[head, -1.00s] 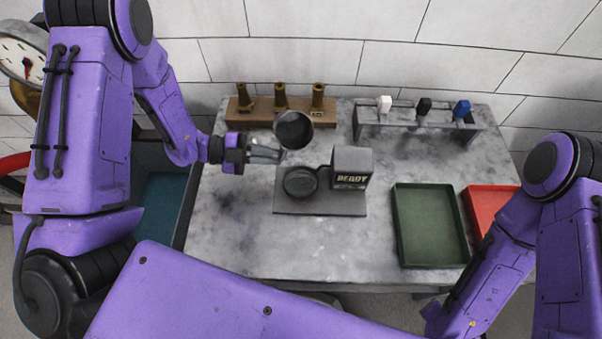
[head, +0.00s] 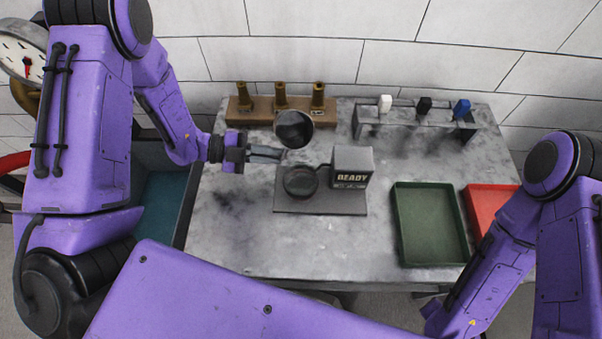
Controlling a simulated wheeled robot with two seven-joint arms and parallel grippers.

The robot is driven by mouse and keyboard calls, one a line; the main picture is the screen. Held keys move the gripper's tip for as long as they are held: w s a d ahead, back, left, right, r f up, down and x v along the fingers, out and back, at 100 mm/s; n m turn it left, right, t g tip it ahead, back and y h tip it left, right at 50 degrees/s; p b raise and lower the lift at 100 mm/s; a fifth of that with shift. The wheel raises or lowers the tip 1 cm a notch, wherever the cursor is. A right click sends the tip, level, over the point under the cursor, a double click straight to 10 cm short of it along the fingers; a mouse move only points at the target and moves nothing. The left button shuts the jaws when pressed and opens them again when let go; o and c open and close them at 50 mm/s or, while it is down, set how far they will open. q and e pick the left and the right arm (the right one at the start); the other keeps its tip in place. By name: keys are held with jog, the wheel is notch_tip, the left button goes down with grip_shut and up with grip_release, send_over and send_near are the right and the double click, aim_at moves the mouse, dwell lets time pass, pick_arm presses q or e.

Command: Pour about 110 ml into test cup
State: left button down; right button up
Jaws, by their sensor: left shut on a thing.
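My left gripper (head: 280,154) is shut on a dark round cup (head: 294,128), which it holds above the table near the back. The cup's dark mouth shows, and it looks tilted; I cannot make out any liquid stream. The test cup (head: 300,182), a dark round vessel, sits on the grey base of a tester, just in front of the held cup in the picture. The tester's box (head: 351,167) shows READY. The level inside the test cup cannot be read.
A wooden rack (head: 262,118) with brass fittings stands at the back left. A grey stand (head: 402,122) carries white, black and blue pieces. A green tray (head: 430,224) and a red tray (head: 482,203) lie at the right. The table's front left (head: 235,240) is clear.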

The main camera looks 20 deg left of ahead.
pick_arm(q)
jog(key=shift+r, duration=0.15)
dwell(0.4)
jog(key=n+h, duration=0.1)
jog(key=n, duration=0.1)
jog(key=w+r+n+h, duration=0.1)
jog(key=n, duration=0.2)
jog(key=n+g, duration=0.1)
jog(key=n, duration=0.1)
jog(key=shift+w+a+r+n+h+p, duration=0.2)
jog(key=shift+w+a+n+h+p, duration=0.15)
jog(key=shift+w+n+h+p, duration=0.05)
dwell(1.5)
